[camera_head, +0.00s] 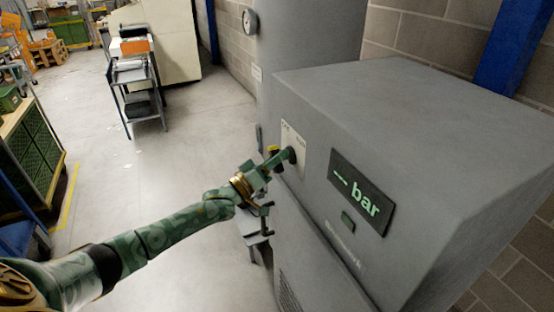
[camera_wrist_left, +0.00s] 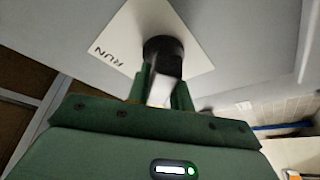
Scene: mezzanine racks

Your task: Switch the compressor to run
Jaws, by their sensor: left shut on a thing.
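The grey compressor cabinet (camera_head: 400,95) fills the right of the head view. On its front is a pale switch plate (camera_head: 294,137) with small lettering and a black rotary knob (camera_head: 292,154). In the left wrist view the knob (camera_wrist_left: 160,50) sits on the white plate (camera_wrist_left: 150,18), whose word RUN is legible at the left. My left gripper (camera_head: 284,158) is shut on the knob, its green fingers (camera_wrist_left: 162,92) on either side of a pale part below the black collar. The dark display (camera_head: 360,191) reads "-- bar". My right gripper is out of view.
A grey tank (camera_head: 305,35) with a round gauge (camera_head: 250,21) stands behind the cabinet. A trolley (camera_head: 135,80) stands farther back, and green crates (camera_head: 35,150) are at the left. The floor (camera_head: 150,175) between them is largely clear.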

